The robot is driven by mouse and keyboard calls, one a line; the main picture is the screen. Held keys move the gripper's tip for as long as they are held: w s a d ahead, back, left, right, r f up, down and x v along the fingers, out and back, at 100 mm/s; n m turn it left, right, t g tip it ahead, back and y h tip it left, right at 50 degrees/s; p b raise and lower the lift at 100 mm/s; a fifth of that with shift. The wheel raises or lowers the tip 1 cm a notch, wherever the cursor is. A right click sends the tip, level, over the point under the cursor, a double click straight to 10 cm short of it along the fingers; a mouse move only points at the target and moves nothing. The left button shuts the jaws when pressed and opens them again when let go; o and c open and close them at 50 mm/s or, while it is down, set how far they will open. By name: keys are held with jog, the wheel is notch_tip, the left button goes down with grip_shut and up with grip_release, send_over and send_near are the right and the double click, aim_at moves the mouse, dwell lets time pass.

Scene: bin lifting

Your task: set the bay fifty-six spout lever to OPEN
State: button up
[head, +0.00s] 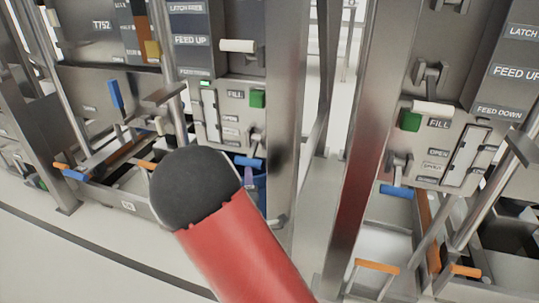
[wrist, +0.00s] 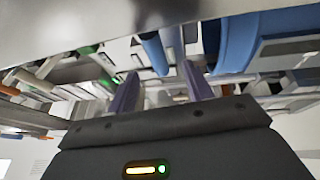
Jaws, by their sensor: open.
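In the head view, a left bay panel carries a FILL plate, a green block and a small OPEN plate (head: 231,119). A lever with a blue handle (head: 250,162) sits low at its right, level with the lower plates. The right bay has a similar blue-handled lever (head: 397,190) below its OPEN plate (head: 437,153). I cannot read a bay number fifty-six with certainty. My gripper (wrist: 161,88) shows in the wrist view with its two fingers apart and nothing seen between them. A blue handle (wrist: 155,54) lies just beyond the fingertips; contact cannot be told.
A steel post (head: 285,120) stands right of the left panel, and another post (head: 350,170) borders the right bay. An orange-handled tray (head: 376,266) sits low at right. In the wrist view, a large blue piece (wrist: 235,45) and a grey surface (wrist: 90,15) are close above the fingers.

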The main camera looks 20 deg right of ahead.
aim_at(249, 160)
jog(key=shift+w+d+r+n+t, duration=0.2)
jog(key=shift+w+r+n+t, duration=0.1)
jog(key=shift+n+t, duration=0.1)
jog(key=p+x, duration=0.1)
jog(key=x, duration=0.6)
jog(key=shift+w+f, duration=0.1)
